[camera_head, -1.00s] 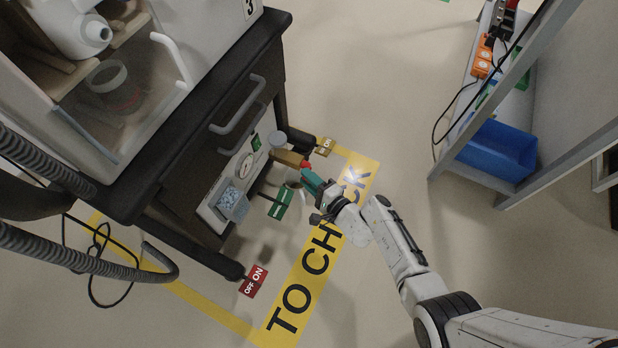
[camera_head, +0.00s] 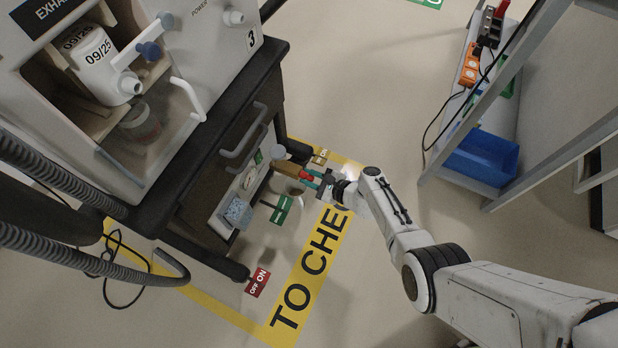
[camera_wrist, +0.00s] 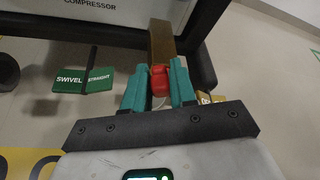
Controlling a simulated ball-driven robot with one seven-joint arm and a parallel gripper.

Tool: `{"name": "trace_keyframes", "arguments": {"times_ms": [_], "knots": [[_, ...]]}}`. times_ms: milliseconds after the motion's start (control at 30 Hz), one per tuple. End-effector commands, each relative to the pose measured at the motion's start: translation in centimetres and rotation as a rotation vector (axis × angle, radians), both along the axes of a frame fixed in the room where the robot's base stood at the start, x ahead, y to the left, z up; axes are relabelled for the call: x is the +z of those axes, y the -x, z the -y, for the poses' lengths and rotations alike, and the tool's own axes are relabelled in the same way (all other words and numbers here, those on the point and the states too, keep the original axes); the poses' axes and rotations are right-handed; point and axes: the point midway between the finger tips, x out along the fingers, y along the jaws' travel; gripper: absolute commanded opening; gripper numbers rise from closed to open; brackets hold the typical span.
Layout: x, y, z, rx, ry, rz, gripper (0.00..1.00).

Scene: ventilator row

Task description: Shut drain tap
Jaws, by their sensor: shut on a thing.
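The drain tap shows as a red knob (camera_wrist: 158,80) at the near end of a brass-brown body (camera_wrist: 161,42) in the wrist view. The brown body (camera_head: 288,168) also shows in the head view, sticking out low from the cart's front. My gripper (camera_wrist: 159,86), with teal fingers, is shut on the red knob, one finger on each side. In the head view my gripper (camera_head: 312,180) reaches in from the right at the knob. The fingers cover part of the knob, and I cannot tell how far it is turned.
A green swivel sign (camera_head: 281,209), a red on/off tag (camera_head: 257,283) and a tan tag (camera_head: 320,156) sit at the cart's foot. The dark cart (camera_head: 185,200) stands left. A shelf with a blue bin (camera_head: 482,157) stands right.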

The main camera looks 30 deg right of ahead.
Motion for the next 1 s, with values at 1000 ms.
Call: {"name": "trace_keyframes", "arguments": {"times_ms": [1000], "knots": [[0.3,-1.2,1.6,-0.003,-0.358,-0.276,0.0]]}}
